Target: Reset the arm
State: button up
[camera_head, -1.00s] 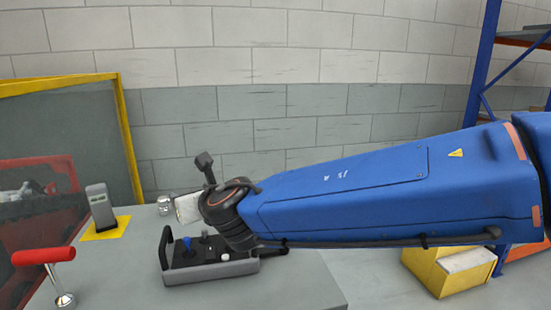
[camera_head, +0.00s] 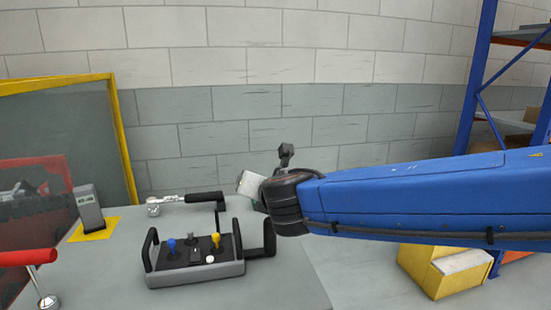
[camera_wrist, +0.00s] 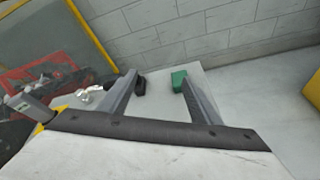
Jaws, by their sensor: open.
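My blue arm (camera_head: 420,195) reaches in from the right in the head view, with its dark wrist over the right part of the grey table. In the wrist view my gripper (camera_wrist: 152,95) is open, its two grey fingers apart with nothing held between them. The fingers are mostly hidden behind the wrist in the head view. A green block (camera_wrist: 179,80) shows by the right finger and a black handle end (camera_wrist: 140,86) by the left finger; I cannot tell how far they are from the fingers.
A control box (camera_head: 195,270) with joysticks stands on the table (camera_head: 290,290), left of my wrist. Behind it lies a black-handled metal tool (camera_head: 203,198). A grey device (camera_head: 90,207) on a yellow pad and a red-handled lever (camera_head: 28,257) are at the left. A yellow box (camera_head: 425,272) sits at the right.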

jog(key=s+d+f+m+g+h, duration=0.1)
jog(key=s+d+f+m+h, duration=0.1)
jog(key=d+m, duration=0.55)
jog(key=s+d+f+m+g+h, duration=0.15)
jog(key=d+m, duration=0.25)
jog(key=d, duration=0.6)
jog(key=s+d+f+m+g+h, duration=0.1)
jog(key=s+d+f+m+h, duration=0.15)
jog(key=d+m, duration=0.45)
jog(key=s+d+f+m+g, duration=0.1)
jog(key=s+d+f+m, duration=0.2)
jog(key=s+m, duration=0.2)
jog(key=s+d+f+m+g+y, duration=0.1)
jog(key=s+d+f+m+g, duration=0.1)
jog(key=s, duration=0.5)
jog(key=s+d+f+m+g, duration=0.2)
jog(key=s+d+f+m, duration=0.2)
jog(key=m, duration=0.5)
jog(key=s+f, duration=0.2)
jog(key=s, duration=0.1)
jog(key=shift+y, duration=0.3)
